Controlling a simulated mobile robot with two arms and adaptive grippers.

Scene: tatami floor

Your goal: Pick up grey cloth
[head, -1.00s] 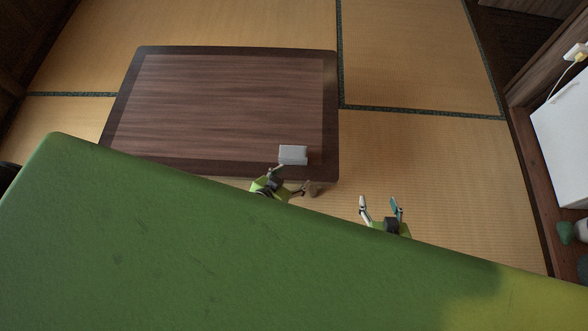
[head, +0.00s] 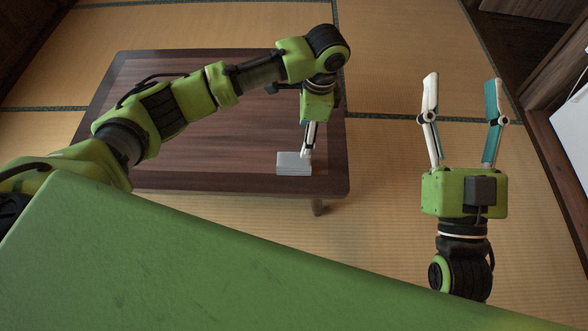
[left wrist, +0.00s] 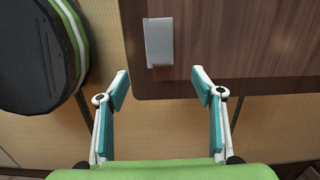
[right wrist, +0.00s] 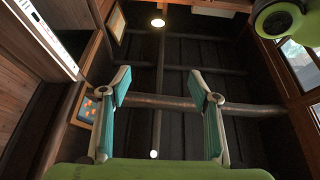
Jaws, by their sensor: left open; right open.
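The grey cloth (head: 294,163) is a small, light grey folded rectangle lying flat near the front right corner of the low wooden table (head: 200,150). In the left wrist view the cloth (left wrist: 159,42) lies ahead of the fingertips, apart from them. My left gripper (head: 308,152) is over the cloth's right part in the head view, pointing down; the left wrist view shows it open and empty (left wrist: 160,80). My right gripper (head: 461,85) is open and empty, held up to the right of the table. The right wrist view (right wrist: 160,80) shows nothing between its fingers.
Tatami floor (head: 400,250) lies open around the table. A white appliance (head: 575,140) stands at the right edge. The table's edge (left wrist: 150,88) runs close by my left fingers.

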